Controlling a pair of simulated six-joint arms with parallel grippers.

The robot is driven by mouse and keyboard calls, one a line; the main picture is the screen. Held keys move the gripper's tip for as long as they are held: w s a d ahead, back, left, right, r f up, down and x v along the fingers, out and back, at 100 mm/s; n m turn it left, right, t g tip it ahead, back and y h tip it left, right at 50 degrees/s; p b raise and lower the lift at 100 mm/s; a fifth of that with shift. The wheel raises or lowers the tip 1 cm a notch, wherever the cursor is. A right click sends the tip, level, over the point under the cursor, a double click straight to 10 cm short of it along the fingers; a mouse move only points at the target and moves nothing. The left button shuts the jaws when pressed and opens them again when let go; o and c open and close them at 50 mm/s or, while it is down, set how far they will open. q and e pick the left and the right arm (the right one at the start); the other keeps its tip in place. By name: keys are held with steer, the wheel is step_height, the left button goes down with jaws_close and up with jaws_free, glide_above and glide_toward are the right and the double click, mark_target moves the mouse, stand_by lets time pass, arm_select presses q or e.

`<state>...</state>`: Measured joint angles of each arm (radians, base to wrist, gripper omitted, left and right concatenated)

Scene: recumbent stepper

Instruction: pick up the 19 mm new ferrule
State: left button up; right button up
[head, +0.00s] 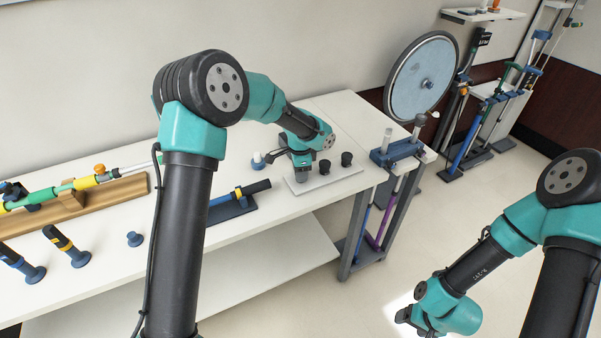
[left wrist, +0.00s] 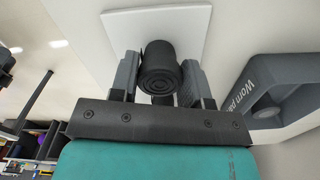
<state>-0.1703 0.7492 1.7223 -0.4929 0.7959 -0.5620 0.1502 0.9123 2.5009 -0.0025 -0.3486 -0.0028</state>
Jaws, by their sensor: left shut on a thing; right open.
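My left gripper (head: 301,176) is low at the left part of a small white tray (head: 322,181) on the bench. In the left wrist view its fingers are shut on a black ribbed ferrule (left wrist: 160,68), with the white tray (left wrist: 186,22) behind it. Whether the ferrule touches the tray is unclear. Two other black ferrules, one nearer (head: 324,166) and one farther (head: 346,158), stand on the tray to the right of the gripper. No size marking is readable on any ferrule. My right gripper (head: 411,322) is open and empty over the floor, away from the bench.
A grey bin marked "Worn pa…" (left wrist: 275,88) stands close to the right of the left gripper in the wrist view. A blue holder with a dark-gripped handle (head: 234,205) lies left of the tray. A blue clamp stand (head: 397,151) is at the bench's right end.

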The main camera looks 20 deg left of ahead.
arm_select(q)
step_height(320, 180, up, 3)
steer(key=shift+r, duration=0.15)
steer(key=s+d+r, duration=0.1)
steer(key=s+d, duration=0.3)
steer(key=s, duration=1.1)
steer(key=shift+s+d+r, duration=0.2)
